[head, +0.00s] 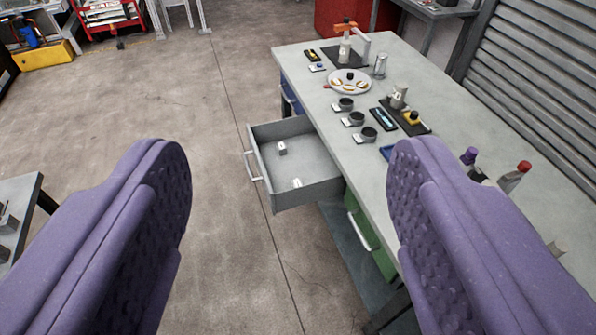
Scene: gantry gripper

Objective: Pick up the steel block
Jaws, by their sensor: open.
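My gripper (288,165) is open and empty, its two purple padded fingers wide apart in the foreground. The open grey drawer (322,192) of the workbench shows between the fingers, farther off and below. Two small pale pieces lie in it, one near the back left (282,148) and one near the front (297,183). Small grey block-like pieces (7,222) stand on a side table at the left edge, partly cut off. I cannot tell which of these, if any, is the steel block. My gripper touches none of them.
The workbench (440,75) holds several dark cups, a plate (350,82), a glass (380,66) and bottles (515,177). The right finger hides part of its top. A green drawer (372,240) sits below. Concrete floor (180,100) is clear at centre left. A shutter stands at right.

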